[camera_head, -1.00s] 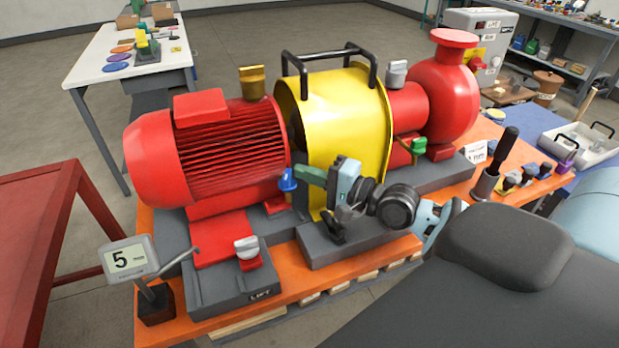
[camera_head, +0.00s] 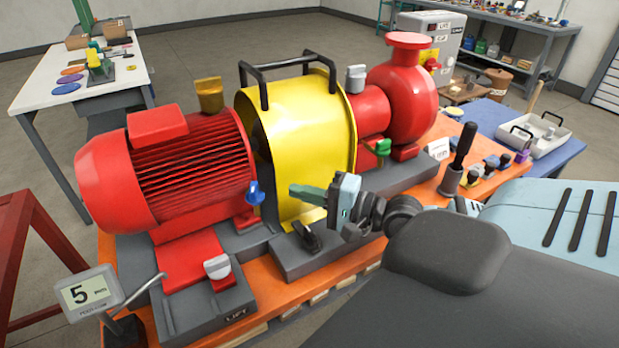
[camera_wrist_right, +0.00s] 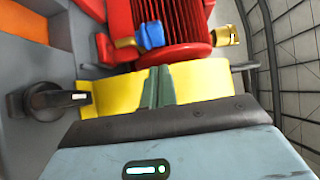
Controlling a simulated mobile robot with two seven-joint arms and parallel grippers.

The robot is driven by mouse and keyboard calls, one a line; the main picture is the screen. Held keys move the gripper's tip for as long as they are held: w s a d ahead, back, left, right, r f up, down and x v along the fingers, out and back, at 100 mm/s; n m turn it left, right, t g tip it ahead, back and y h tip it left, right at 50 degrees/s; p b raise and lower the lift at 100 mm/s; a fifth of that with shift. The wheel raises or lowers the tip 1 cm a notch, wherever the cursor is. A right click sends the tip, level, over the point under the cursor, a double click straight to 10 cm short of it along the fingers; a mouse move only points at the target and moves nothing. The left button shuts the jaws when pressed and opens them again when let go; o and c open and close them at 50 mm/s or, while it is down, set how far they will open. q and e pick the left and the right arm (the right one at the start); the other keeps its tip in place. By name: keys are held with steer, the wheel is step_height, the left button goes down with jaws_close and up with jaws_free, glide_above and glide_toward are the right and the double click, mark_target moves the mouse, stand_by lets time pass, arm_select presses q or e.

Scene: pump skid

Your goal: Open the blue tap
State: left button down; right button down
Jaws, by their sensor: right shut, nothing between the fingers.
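The blue tap (camera_head: 255,193) sits low at the right end of the red motor, beside the yellow guard. In the right wrist view the blue tap (camera_wrist_right: 152,36) shows beyond the fingertips, with a brass-coloured part at its left. My right gripper (camera_head: 293,191) is shut and empty, in front of the yellow guard. Its fingers point left toward the tap, with a visible gap between. The closed fingers (camera_wrist_right: 158,88) also show in the wrist view. I cannot tell whether the tap is open or shut. My left gripper is out of view.
The yellow guard (camera_head: 300,130) stands close behind my right gripper. A black lever (camera_head: 307,238) lies just below it. A grey knob (camera_head: 217,267), a display reading 5 (camera_head: 88,294) and a green tap (camera_head: 379,147) are nearby.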

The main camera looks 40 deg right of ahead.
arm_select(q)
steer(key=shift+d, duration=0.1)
arm_select(e)
steer(key=shift+v, duration=0.8)
